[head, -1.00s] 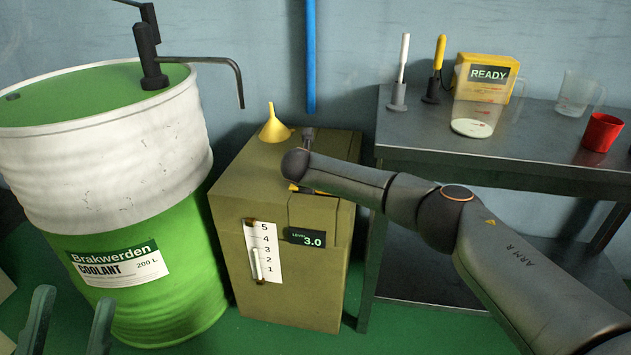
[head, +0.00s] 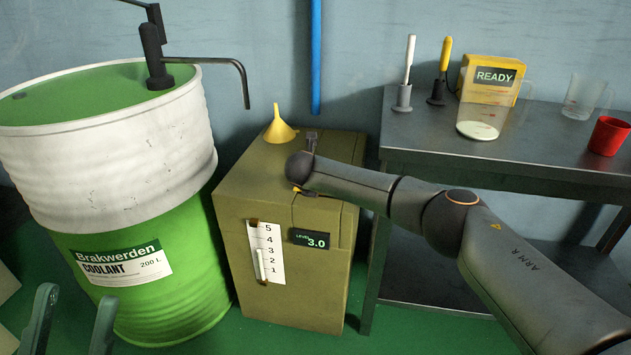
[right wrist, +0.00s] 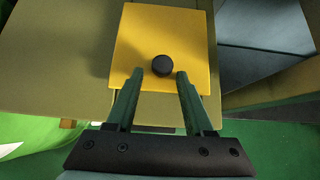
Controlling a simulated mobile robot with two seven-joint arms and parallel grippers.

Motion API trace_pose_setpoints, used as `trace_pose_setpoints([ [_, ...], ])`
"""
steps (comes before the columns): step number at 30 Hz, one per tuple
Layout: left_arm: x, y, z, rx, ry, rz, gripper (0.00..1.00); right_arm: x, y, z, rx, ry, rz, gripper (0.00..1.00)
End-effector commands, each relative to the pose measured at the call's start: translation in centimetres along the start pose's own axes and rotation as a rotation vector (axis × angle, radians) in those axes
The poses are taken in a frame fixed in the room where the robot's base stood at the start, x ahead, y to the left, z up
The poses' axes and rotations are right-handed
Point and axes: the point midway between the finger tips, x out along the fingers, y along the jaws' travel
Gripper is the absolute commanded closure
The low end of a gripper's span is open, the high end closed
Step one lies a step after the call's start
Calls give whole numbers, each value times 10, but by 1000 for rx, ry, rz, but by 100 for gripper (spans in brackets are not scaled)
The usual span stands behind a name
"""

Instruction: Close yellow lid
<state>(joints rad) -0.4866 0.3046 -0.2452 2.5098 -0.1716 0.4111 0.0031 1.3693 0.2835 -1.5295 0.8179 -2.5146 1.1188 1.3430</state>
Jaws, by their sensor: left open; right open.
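The yellow lid (right wrist: 190,40) shows in the right wrist view as a flat square plate with a round black knob (right wrist: 162,66) near its front edge. It is on top of the olive box (head: 285,285). My right gripper (right wrist: 160,73) is open, with its fingertips around the near side of the knob; I cannot tell whether they touch it. In the head view my right arm hides nearly all of the lid and the right gripper; only a yellow sliver (head: 297,190) shows. My left gripper (head: 76,297) is open and empty at the bottom left.
A yellow funnel (head: 279,127) stands on the box's back left. A coolant drum (head: 110,150) with a bent spout (head: 210,61) is at left. A metal cart (head: 430,135) at right bears a red cup (head: 607,136), clear jugs and a yellow READY unit (head: 491,78).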

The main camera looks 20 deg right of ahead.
Motion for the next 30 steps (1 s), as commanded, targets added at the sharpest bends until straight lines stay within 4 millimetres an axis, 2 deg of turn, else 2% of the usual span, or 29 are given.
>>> trace_pose_setpoints([
  [1, 1, 0, -1, 1, 0, 0, 50, 1, -5, -5, 0, 12, -13, 40],
  [5, 5, -2, -5, 9, 1, 3, 50, -12, -4, -4, -2, 11, -9, 40],
  [24, 23, -13, -24, 63, 8, 1, 50, -114, 2, 1, -2, -2, 5, 40],
  [30, 23, -14, -25, 65, 7, 1, 50, -125, 2, 1, -2, -3, 4, 40],
])
